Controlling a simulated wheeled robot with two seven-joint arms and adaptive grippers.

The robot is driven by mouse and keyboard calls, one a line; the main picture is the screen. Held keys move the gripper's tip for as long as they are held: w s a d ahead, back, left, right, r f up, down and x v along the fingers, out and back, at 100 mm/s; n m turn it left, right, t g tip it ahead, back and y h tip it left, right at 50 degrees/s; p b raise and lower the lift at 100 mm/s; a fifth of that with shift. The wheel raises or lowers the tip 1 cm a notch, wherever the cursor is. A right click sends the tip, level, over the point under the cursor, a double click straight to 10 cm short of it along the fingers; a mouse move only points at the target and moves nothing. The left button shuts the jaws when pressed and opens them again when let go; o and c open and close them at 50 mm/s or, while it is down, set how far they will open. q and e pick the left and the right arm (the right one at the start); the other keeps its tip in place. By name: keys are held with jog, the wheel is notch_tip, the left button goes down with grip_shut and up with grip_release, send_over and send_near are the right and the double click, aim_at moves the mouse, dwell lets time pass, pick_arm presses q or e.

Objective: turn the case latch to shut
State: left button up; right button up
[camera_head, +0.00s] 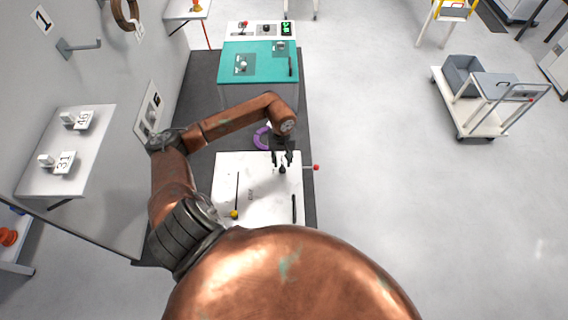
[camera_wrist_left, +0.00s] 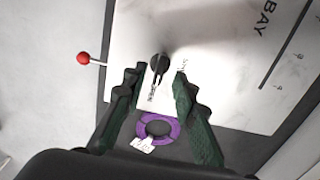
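The case latch is a small dark knob (camera_head: 282,170) on the white case top (camera_head: 228,168). In the left wrist view the latch (camera_wrist_left: 159,64) has a light line along it, and small printed words lie beside it; one appears to read OPEN. My left gripper (camera_head: 283,160) is over the latch. In the left wrist view my left gripper (camera_wrist_left: 155,82) is open, its two dark green fingers apart, with the latch showing just beyond and between the fingertips. I cannot tell whether either finger touches it. My right gripper is not in view.
A red-knobbed lever (camera_head: 316,167) sticks out beside the case. A purple ring (camera_head: 261,138) with a tag lies behind it. A yellow knob (camera_head: 234,214) and black handle (camera_head: 294,208) are on the near part. A teal panel (camera_head: 268,73) stands farther back; open floor lies right.

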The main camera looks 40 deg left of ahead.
aim_at(282, 168)
pick_arm(q)
jog(key=shift+f+p, duration=0.3)
jog(key=shift+f, duration=1.1)
jog(key=shift+c, duration=0.4)
grip_shut()
